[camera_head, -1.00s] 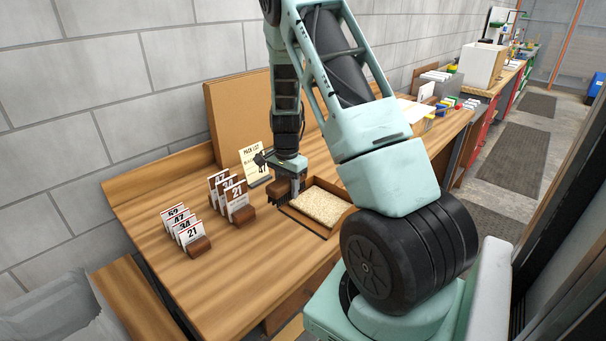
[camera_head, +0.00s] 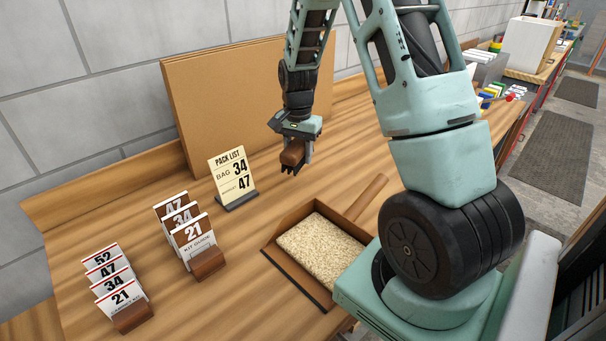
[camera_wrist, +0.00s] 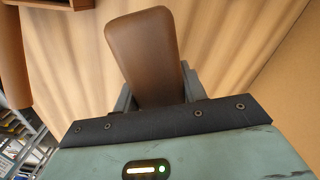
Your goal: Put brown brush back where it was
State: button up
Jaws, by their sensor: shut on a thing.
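The brown brush (camera_head: 293,155) is in my gripper (camera_head: 295,162), which is shut on it. It is held above the wooden bench, behind the dustpan and to the right of the pack list card. Dark bristles show at its lower end. In the wrist view the brush's brown body (camera_wrist: 146,58) sticks out between the fingers of my gripper (camera_wrist: 155,92), over wood grain. The dustpan (camera_head: 290,285) is a brown wooden tray with pale granular material in it and a handle pointing to the back right.
The pack list card (camera_head: 228,172) stands left of my gripper. Two racks of numbered cards stand at the left, one labelled kit guide (camera_head: 208,262). A brown board (camera_head: 225,100) leans on the wall behind. Bare bench top (camera_head: 270,205) lies between the card and the dustpan.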

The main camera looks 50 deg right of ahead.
aim_at(299, 184)
notch_tip(299, 184, down, 8)
jog(key=shift+r+p, duration=0.2)
jog(key=shift+p, duration=0.35)
jog(key=shift+f, duration=0.1)
jog(key=o, duration=1)
